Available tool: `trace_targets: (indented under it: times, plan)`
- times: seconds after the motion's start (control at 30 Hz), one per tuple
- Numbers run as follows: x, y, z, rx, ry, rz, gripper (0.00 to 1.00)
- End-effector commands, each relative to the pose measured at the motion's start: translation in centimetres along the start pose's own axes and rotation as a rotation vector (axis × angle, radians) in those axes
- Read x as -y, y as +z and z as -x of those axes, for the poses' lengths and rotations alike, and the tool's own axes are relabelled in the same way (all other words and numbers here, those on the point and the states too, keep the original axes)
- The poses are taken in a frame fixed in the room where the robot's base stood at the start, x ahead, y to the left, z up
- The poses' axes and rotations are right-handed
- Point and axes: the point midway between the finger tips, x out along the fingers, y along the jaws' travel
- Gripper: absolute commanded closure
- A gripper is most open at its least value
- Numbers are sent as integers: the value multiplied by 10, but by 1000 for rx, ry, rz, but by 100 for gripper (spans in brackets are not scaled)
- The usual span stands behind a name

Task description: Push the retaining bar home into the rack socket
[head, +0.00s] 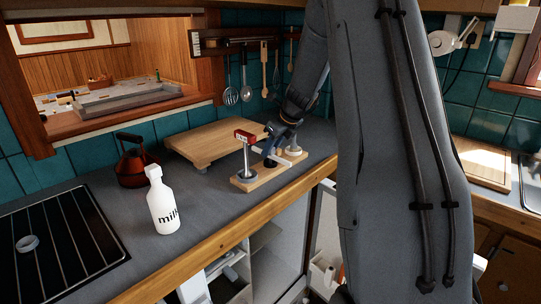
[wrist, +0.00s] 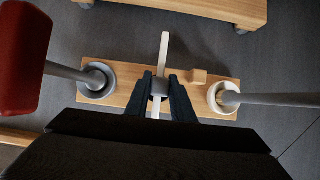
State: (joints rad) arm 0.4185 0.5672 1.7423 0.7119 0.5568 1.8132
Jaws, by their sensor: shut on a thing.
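My gripper (wrist: 160,86) is shut on a small grey piece set on a white bar (wrist: 164,52), which I take for the retaining bar. The bar runs across the wooden rack base (wrist: 124,68), between its two posts. A grey post with a red head stands in a ring at the left of the base. Another grey post rises from a white ring (wrist: 222,97) at the right. In the head view, my gripper (head: 272,152) is over the base (head: 249,183), right of the red head (head: 245,137). I cannot tell which part is the socket or how far in the bar is.
A low wooden board (head: 205,143) stands behind the rack. A milk bottle (head: 162,202) and a red kettle (head: 133,165) stand to the left, with a black drying grid (head: 60,240) farther left. Utensils hang on the tiled wall. The counter's front edge is close to the rack.

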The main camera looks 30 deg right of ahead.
Motion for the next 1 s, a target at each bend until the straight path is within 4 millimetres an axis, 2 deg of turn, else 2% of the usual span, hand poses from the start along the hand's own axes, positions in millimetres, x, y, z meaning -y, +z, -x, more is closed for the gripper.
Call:
trace_targets:
  times: [0.37,1.0]
  plan:
    - [0,4,7,0,0,0,100]
    - [0,28,49,0,0,1,100]
